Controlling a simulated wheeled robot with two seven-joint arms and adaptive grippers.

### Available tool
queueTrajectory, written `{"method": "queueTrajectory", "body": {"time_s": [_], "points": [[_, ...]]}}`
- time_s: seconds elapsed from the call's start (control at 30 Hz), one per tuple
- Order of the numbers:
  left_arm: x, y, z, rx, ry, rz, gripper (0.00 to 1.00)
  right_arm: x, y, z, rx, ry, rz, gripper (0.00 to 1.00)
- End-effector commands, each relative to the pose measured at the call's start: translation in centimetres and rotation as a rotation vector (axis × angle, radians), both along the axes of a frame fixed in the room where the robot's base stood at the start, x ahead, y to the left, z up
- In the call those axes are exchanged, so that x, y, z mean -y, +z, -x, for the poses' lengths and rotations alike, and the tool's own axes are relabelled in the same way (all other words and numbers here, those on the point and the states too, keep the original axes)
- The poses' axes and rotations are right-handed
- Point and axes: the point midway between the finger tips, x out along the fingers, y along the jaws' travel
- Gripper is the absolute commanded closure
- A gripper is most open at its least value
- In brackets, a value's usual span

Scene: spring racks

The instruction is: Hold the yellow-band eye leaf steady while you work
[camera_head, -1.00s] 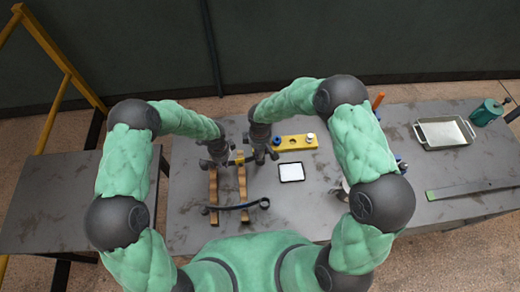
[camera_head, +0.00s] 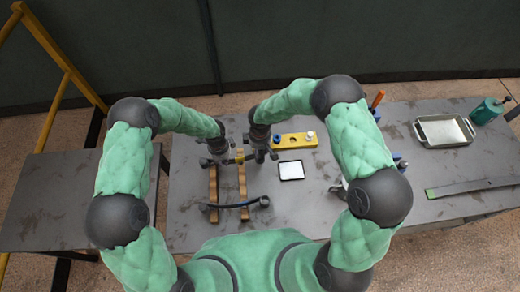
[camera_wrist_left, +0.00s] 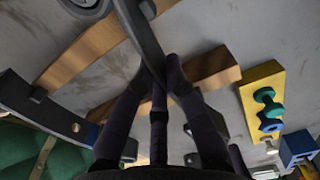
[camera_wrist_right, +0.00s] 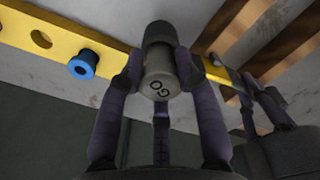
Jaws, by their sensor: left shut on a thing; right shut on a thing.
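The yellow-band eye leaf is a dark curved strip (camera_wrist_left: 143,38). It runs between the fingers of my left gripper (camera_wrist_left: 165,85), which is shut on it above the wooden strips. Its yellow band (camera_head: 239,156) shows between my grippers in the head view, and also in the right wrist view (camera_wrist_right: 233,77). My right gripper (camera_wrist_right: 160,75) is shut on a grey cylinder (camera_wrist_right: 160,82) with a dark top, its end face marked "GO". In the head view my right gripper (camera_head: 261,150) is just right of the band; the cylinder is hidden there.
Another dark leaf (camera_head: 238,206) lies across two wooden strips (camera_head: 243,180) in front. A tray (camera_head: 420,132), a green can (camera_head: 487,112) and a flat strip (camera_head: 475,187) are at right.

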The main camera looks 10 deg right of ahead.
Motion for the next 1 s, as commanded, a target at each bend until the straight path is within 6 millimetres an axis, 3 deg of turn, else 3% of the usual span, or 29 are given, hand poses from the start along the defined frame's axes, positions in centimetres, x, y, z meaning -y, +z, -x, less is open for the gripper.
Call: {"method": "queueTrajectory", "body": {"time_s": [1.0], "points": [[0.0,0.1,-0.1,0.002,0.0,0.0,1.0,0.0,-1.3,0.1,-0.001,0.0,0.0,0.9]]}}
